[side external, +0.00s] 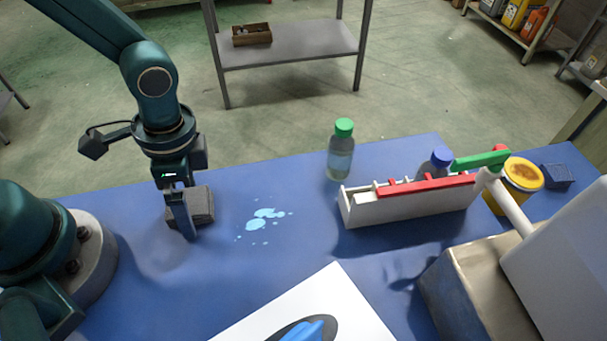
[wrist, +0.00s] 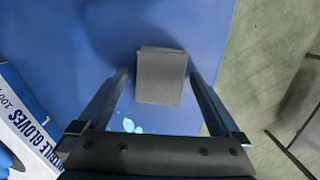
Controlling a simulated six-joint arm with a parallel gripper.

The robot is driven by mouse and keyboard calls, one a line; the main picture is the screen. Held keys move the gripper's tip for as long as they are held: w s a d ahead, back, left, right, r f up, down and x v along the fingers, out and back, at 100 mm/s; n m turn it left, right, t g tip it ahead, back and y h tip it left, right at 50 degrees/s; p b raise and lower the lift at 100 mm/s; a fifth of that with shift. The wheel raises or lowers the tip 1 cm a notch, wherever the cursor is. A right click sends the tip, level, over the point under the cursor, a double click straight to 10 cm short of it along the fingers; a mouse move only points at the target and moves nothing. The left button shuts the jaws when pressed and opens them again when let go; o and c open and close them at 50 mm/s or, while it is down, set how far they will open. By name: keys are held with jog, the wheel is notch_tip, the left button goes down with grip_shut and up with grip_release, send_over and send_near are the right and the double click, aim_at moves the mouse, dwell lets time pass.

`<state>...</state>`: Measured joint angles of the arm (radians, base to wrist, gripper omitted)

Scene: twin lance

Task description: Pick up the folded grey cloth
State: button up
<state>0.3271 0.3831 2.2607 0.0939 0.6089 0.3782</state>
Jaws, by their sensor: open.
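The folded grey cloth (side external: 203,204) is a small grey block on the blue table at the left in the side view. In the wrist view the cloth (wrist: 161,78) lies between and just beyond the two fingers. My gripper (side external: 188,236) is open and points down right at the cloth, with a finger in front of it in the side view. In the wrist view my gripper (wrist: 158,78) has a finger on each side, with blue table showing between each finger and the cloth. I cannot tell how far the fingertips are above the table.
A light blue spill (side external: 262,217) lies right of the cloth. A green-capped bottle (side external: 341,152), a white rack (side external: 405,206) and a yellow tub (side external: 513,184) stand farther right. A glove box (wrist: 25,125) is at the wrist view's left. The table edge (wrist: 228,45) is close by.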

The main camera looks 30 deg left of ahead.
aim_at(187, 199)
jog(key=c, duration=1.4)
jog(key=shift+o, duration=0.2)
jog(key=shift+r, duration=0.1)
jog(key=shift+w+r, duration=0.1)
jog(key=shift+r, duration=0.4)
jog(key=r, duration=0.3)
jog(key=shift+a+r, duration=0.15)
jog(key=shift+a, duration=0.05)
jog(key=a+r, duration=0.6)
jog(key=a, duration=0.5)
jog(key=shift+s+a+r, duration=0.15)
jog(key=shift+s+r, duration=0.1)
jog(key=shift+s, duration=0.2)
